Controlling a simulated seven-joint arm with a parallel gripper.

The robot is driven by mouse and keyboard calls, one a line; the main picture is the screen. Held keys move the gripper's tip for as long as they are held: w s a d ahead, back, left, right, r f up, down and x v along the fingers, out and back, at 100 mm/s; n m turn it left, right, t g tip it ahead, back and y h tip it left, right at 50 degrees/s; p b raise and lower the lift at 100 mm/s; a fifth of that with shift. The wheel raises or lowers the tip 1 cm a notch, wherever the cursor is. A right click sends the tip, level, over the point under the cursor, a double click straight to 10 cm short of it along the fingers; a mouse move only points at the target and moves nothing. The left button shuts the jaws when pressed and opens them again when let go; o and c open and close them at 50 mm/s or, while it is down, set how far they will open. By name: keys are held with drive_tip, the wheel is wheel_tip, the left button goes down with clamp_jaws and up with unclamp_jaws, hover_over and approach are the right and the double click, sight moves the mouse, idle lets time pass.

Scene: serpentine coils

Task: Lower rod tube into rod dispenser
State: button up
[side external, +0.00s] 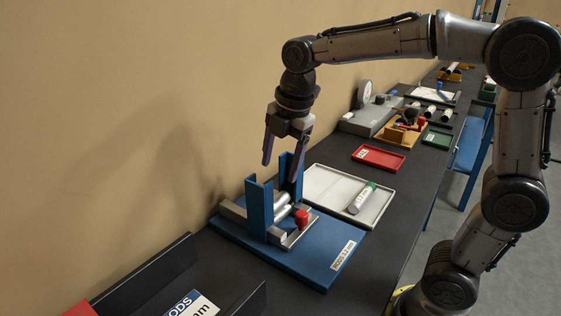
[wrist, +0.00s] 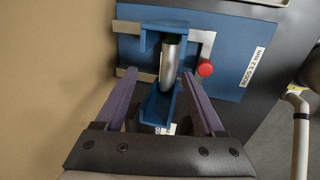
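The blue rod dispenser (side external: 318,252) has two upright channel posts and stands on the dark bench. A silver rod tube (side external: 281,201) lies low between the posts; in the wrist view the tube (wrist: 170,66) runs lengthwise between the blue channels (wrist: 156,105). Its far end looks dark and is partly hidden by the far channel. My gripper (side external: 279,171) is above the dispenser, pointing down, with its fingers spread wide. In the wrist view the gripper (wrist: 160,73) has a finger on either side of the channels, with nothing held between them.
A red knob (side external: 302,217) sits at the dispenser's front side. A white tray (side external: 326,187) behind it holds another silver tube with a green end (side external: 362,198). A red tray (side external: 378,157) is farther back. A black-walled holder (side external: 155,270) is at front left, near the wall.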

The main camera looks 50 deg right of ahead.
drive_tip(key=v, duration=1.4)
drive_tip(key=s, duration=0.5)
drive_tip(key=s+f+m+t, duration=0.1)
drive_tip(key=s+f+m, duration=0.4)
drive_tip(key=f+m, duration=0.3)
drive_tip(key=s+d+f+m+t, duration=0.1)
drive_tip(key=s+f+m+t, duration=0.1)
drive_tip(key=s+f+m, duration=0.4)
wheel_tip(320, 180, down, 3)
drive_tip(key=m, duration=0.4)
